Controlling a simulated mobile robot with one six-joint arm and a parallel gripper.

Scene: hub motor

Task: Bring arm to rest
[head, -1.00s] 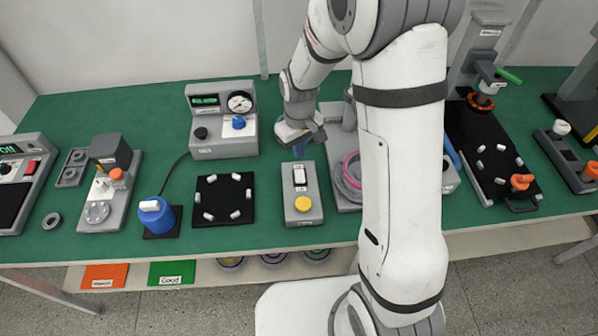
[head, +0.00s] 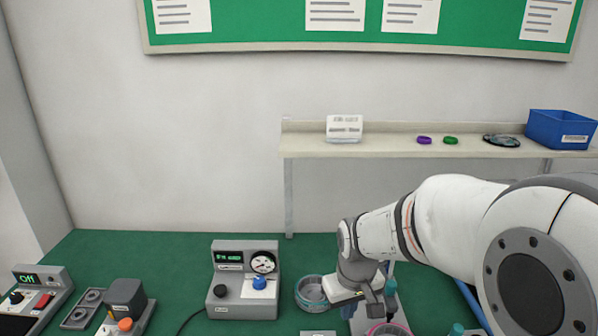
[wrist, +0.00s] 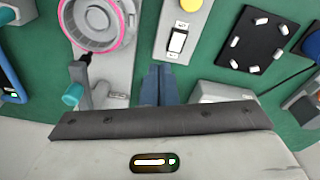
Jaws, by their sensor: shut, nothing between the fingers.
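My gripper (wrist: 158,84) shows in the wrist view with its two blue-grey fingers pressed together and nothing between them. It hangs above the green bench, just short of the grey switch box (wrist: 182,30) with a rocker switch. In the head view my gripper (head: 376,308) is near the lower middle, to the right of the gauge box (head: 244,280); its fingertips are hard to make out there. My white arm (head: 450,225) reaches in from the right and hides part of the bench.
A round holder with a pink ring (wrist: 100,22) stands close to the left of my gripper in the wrist view. A black plate with pegs (wrist: 250,40) lies to the right. A shelf (head: 400,150) carrying a blue bin (head: 560,130) runs along the wall above the bench.

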